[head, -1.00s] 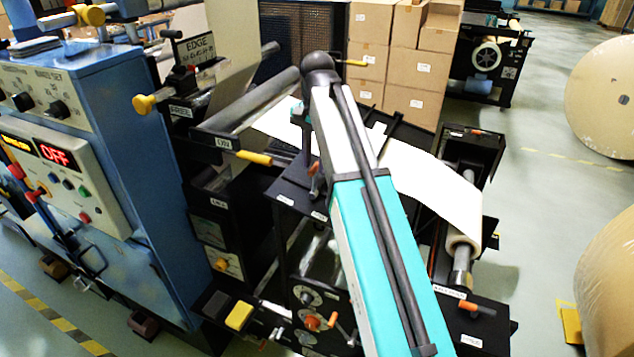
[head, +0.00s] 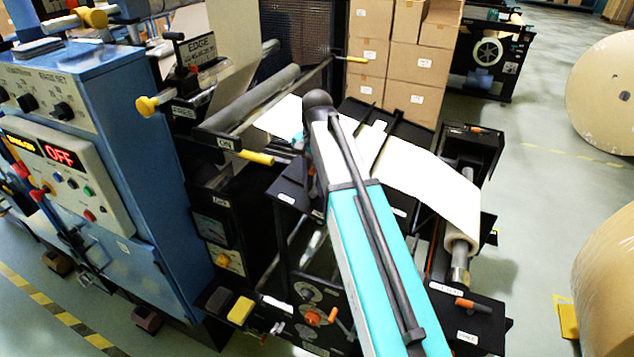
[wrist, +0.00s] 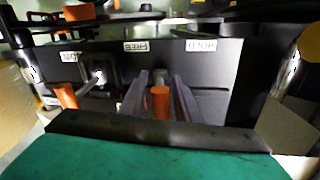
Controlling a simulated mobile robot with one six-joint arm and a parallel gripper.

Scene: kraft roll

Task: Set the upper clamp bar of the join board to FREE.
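In the wrist view an orange-tipped lever (wrist: 160,103) stands out from a dark panel (wrist: 220,75). My gripper (wrist: 160,90) has its two grey fingers on either side of it, with narrow dark gaps showing between. The gripper looks open around the lever. A FREE label (wrist: 146,46) sits just above the lever, and a HOLD label (wrist: 200,45) is to its right; both lettering appears turned over. A second orange lever (wrist: 66,96) is at the left, near another label. In the head view my arm hides the gripper and this lever.
A green surface (wrist: 150,158) with a black edge fills the bottom of the wrist view. In the head view a white web (head: 430,185) runs to a roll at the right. A yellow-handled lever (head: 257,157) is left of my arm. Boxes (head: 415,60) stand behind.

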